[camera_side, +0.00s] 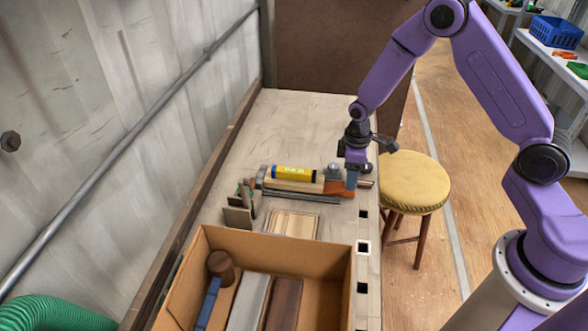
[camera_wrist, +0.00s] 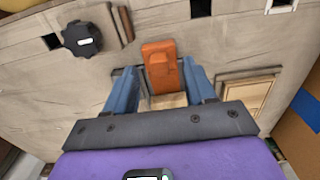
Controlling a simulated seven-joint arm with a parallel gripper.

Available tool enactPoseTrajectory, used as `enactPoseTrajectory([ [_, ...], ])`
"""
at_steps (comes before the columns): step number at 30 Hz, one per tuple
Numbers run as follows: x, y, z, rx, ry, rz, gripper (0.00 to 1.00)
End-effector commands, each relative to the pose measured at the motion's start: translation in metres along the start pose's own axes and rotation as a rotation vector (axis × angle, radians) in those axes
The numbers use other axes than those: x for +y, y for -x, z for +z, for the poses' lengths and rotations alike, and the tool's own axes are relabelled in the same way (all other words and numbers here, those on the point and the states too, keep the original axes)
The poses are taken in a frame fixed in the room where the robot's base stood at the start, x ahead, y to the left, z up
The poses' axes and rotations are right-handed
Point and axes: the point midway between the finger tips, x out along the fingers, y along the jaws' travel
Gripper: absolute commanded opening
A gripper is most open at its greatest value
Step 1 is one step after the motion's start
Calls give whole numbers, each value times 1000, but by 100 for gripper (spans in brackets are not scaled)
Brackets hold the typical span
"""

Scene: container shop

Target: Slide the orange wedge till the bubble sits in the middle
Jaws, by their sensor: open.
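The orange wedge (camera_side: 340,189) lies on the bench at the right end of a wooden bar. In the wrist view the wedge (camera_wrist: 161,66) sits between the two blue fingers of my gripper (camera_wrist: 160,82), which is open, with a gap on each side of it. In the side view my gripper (camera_side: 352,180) points down at the wedge. A yellow level (camera_side: 294,173) lies on top of the wooden bar (camera_side: 290,186); its bubble is too small to make out. The level is hidden in the wrist view.
A cardboard box (camera_side: 290,245) with several blocks stands at the front. A light wooden panel (camera_side: 293,224) lies between box and bar. Small upright pieces (camera_side: 238,212) stand left of it. A black knob (camera_wrist: 82,38) is near the wedge. The back of the bench is clear.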

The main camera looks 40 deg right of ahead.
Motion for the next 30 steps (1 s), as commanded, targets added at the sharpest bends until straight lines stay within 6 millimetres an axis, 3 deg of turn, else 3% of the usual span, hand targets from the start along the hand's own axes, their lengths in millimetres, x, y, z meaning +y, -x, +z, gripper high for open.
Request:
enactPoseTrajectory([
  [30, 0, 51, 0, 0, 0, 0, 55],
])
